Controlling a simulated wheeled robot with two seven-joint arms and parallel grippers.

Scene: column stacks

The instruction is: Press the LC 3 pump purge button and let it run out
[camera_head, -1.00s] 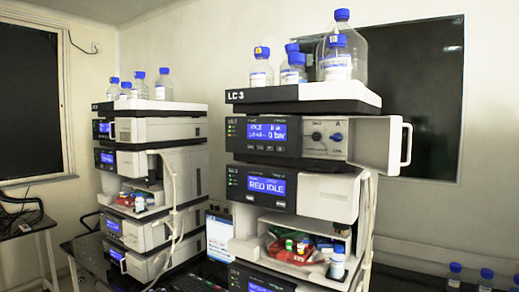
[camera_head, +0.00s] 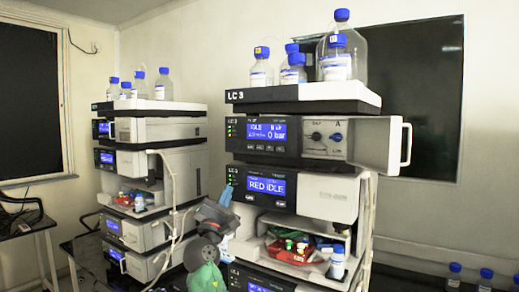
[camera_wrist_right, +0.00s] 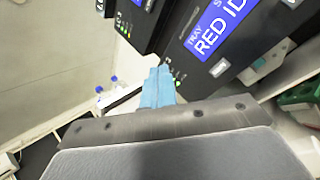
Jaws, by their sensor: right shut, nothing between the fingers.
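The LC 3 stack (camera_head: 305,93) stands right of centre in the head view. Its pump module has a lit display (camera_head: 271,128) reading idle and 0 bar, with a row of small buttons (camera_head: 265,148) below it; their labels are too small to read. My right gripper (camera_head: 227,194) is shut and empty, its blue fingertips just left of the RED IDLE module's front, below the pump's buttons. In the wrist view the shut blue fingertips (camera_wrist_right: 158,85) point up toward the stack, apart from the panels. My left gripper is out of view.
The pump's front door (camera_head: 382,143) stands open to the right. Bottles (camera_head: 337,62) with blue caps stand on top of the stack. A red tray with vials (camera_head: 290,250) sits in the open bay below. Another stack (camera_head: 160,130) stands at left, with a hose (camera_head: 174,190) hanging down.

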